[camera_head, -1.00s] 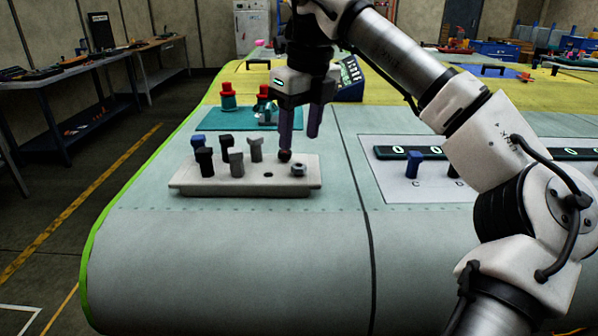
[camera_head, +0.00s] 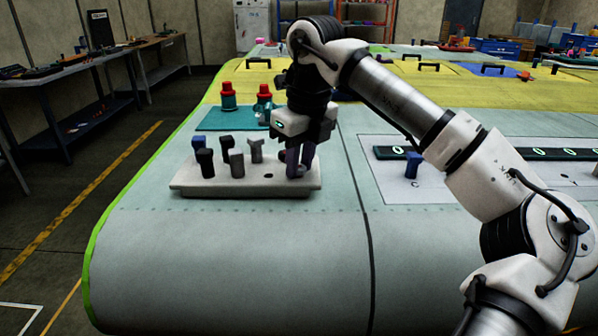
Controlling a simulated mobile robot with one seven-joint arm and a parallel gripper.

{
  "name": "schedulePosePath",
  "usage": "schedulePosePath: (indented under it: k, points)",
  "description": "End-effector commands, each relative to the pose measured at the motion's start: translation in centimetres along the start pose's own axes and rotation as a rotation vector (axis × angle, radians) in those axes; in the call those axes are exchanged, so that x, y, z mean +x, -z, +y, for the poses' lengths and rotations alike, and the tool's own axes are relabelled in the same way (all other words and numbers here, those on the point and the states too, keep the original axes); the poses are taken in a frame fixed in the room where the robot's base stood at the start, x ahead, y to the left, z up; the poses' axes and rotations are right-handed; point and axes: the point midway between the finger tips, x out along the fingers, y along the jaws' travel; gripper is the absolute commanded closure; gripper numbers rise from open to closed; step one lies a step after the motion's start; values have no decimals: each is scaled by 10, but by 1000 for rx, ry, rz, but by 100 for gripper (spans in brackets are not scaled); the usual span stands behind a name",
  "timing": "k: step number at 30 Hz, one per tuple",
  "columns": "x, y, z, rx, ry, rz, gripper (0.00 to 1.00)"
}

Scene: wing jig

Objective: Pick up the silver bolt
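A pale block with holes (camera_head: 215,187) lies on the wing surface and holds several upright bolts. A silver bolt (camera_head: 256,150) with a light head stands at its back, and a darker grey bolt (camera_head: 237,163) stands in front of it. My gripper (camera_head: 299,174) points down at the right end of the block, its fingertips low against the top. The fingers are close together where a low silver hex piece and a dark round knob were visible earlier; both are now hidden. I cannot tell whether anything is between the fingers.
Black (camera_head: 205,162) and blue (camera_head: 198,142) bolts stand left of the silver ones. A teal mat (camera_head: 215,121) with red-topped items (camera_head: 227,97) lies behind. At right is a panel with a blue bolt (camera_head: 412,165). The wing in front is clear.

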Motion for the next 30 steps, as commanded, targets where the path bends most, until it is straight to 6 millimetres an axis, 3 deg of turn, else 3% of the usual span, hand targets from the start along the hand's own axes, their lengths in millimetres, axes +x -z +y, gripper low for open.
schedulePosePath:
  k: [1, 5, 14, 19, 23, 30]
  points:
    - [0, 0, 0, 0, 0, 0, 84]
    - [0, 0, 0, 0, 0, 0, 99]
    - [-3, -1, 0, 0, 1, 0, 99]
    - [-17, -3, 0, 1, 2, 0, 99]
    - [-41, -7, 0, 2, 4, -1, 99]
    - [-121, -20, 1, 1, 3, -3, 99]
